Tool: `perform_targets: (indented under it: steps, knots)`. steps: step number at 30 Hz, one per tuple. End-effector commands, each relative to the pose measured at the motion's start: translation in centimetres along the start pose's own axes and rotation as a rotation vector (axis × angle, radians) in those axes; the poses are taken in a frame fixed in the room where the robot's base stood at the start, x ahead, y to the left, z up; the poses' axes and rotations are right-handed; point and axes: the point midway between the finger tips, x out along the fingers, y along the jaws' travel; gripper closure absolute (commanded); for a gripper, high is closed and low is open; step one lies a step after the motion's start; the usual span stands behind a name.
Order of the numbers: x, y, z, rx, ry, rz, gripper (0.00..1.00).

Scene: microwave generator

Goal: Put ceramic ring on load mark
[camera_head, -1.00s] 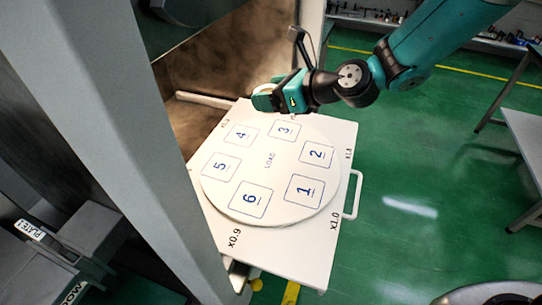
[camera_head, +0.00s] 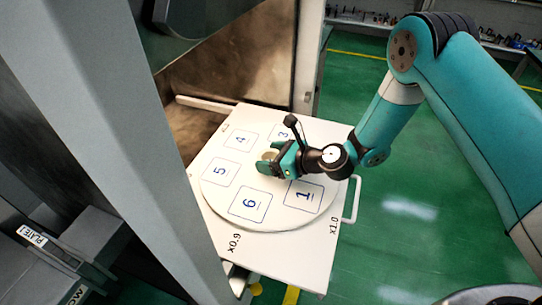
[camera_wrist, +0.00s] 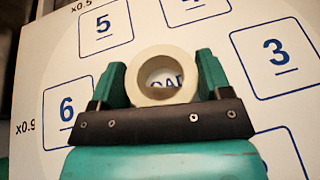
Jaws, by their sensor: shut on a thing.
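The cream ceramic ring (camera_wrist: 144,92) is between the two fingers of my gripper (camera_wrist: 160,85) in the wrist view, and both fingers touch its sides. Part of the LOAD mark (camera_wrist: 167,82) shows through the ring's hole, so the ring is over the middle of the round plate. In the head view my gripper (camera_head: 272,164) is low over the plate's centre, and the ring (camera_head: 269,156) shows at its tips. I cannot tell whether the ring touches the plate. The word LOAD is hidden there by the gripper.
The round white plate (camera_head: 212,196) has numbered squares around its centre and lies on a white tray (camera_head: 305,262) with a handle (camera_head: 353,200) at the right. A grey cabinet post (camera_head: 130,130) stands close on the left. Open green floor lies to the right.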

Motion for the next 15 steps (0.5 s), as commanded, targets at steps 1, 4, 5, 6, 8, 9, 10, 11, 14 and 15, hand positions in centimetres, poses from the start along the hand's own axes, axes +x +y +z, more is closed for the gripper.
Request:
perform_targets:
  steps: [1, 4, 5, 6, 8, 9, 10, 11, 14, 15]
  knots:
    - [0.00, -0.03, 0.04, -0.001, 0.000, 0.000, 0.56]
    - [-0.01, -0.02, 0.05, -0.001, 0.000, 0.000, 0.56]
    - [0.00, -0.02, 0.05, -0.001, 0.000, 0.000, 0.56]
    - [0.02, -0.01, -0.02, -0.001, 0.000, 0.000, 0.56]
    - [0.02, 0.00, -0.04, -0.001, 0.000, 0.000, 0.20]
    - [0.01, 0.00, -0.03, -0.001, 0.000, 0.000, 0.11]
    - [0.01, 0.00, -0.03, -0.001, 0.001, 0.000, 0.04]
    - [0.01, 0.00, -0.03, -0.001, 0.001, 0.000, 0.03]
    - [0.01, 0.00, -0.02, -0.001, 0.001, 0.000, 0.03]
    - [0.01, 0.00, -0.02, -0.001, 0.000, 0.000, 0.03]
